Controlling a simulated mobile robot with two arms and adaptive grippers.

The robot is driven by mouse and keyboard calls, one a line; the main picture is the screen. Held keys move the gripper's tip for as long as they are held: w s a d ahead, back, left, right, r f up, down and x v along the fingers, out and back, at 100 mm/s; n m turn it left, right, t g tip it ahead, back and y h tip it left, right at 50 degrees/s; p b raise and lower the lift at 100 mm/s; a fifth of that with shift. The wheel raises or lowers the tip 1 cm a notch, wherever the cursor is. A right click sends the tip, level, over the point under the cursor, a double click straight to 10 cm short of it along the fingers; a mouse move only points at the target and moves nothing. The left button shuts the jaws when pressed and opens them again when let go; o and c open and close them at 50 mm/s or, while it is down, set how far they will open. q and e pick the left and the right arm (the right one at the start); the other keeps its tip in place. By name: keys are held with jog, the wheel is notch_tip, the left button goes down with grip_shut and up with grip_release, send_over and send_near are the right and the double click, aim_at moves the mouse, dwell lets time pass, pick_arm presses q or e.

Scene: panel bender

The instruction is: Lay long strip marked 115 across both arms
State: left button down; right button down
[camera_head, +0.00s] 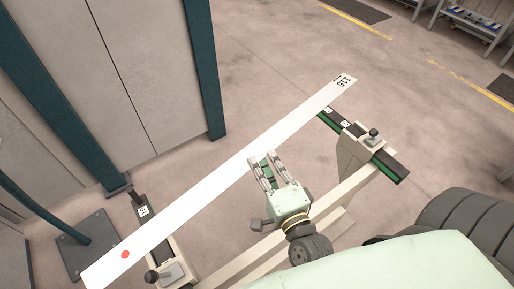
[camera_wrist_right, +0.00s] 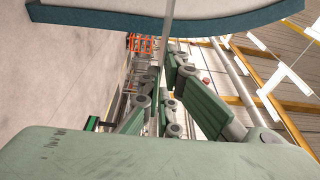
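The long white strip (camera_head: 215,187) lies diagonally in the head view, its 115 mark at the upper right end and a red dot near the lower left end. It crosses over the left support arm (camera_head: 137,196), hiding part of it. Its upper right end is by the far tip of the right support arm (camera_head: 386,163); contact there cannot be told. My left gripper is out of view.
Black-knobbed levers stand on the right arm (camera_head: 374,133) and left arm (camera_head: 152,276). A beige beam (camera_head: 340,192) runs near my right gripper. A grey cabinet with teal posts (camera_head: 205,70) stands at the upper left. Open floor (camera_head: 270,60) lies beyond the strip.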

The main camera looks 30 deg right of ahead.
jog(key=w+d+f+m+h, duration=0.25)
jog(key=w+d+f, duration=0.35)
jog(key=w+f, duration=0.3)
notch_tip(320, 180, down, 12)
jog(key=w+b, duration=0.1)
jog(key=b, duration=1)
jog(key=shift+a+f+b, duration=0.15)
jog(key=shift+f+b, duration=0.3)
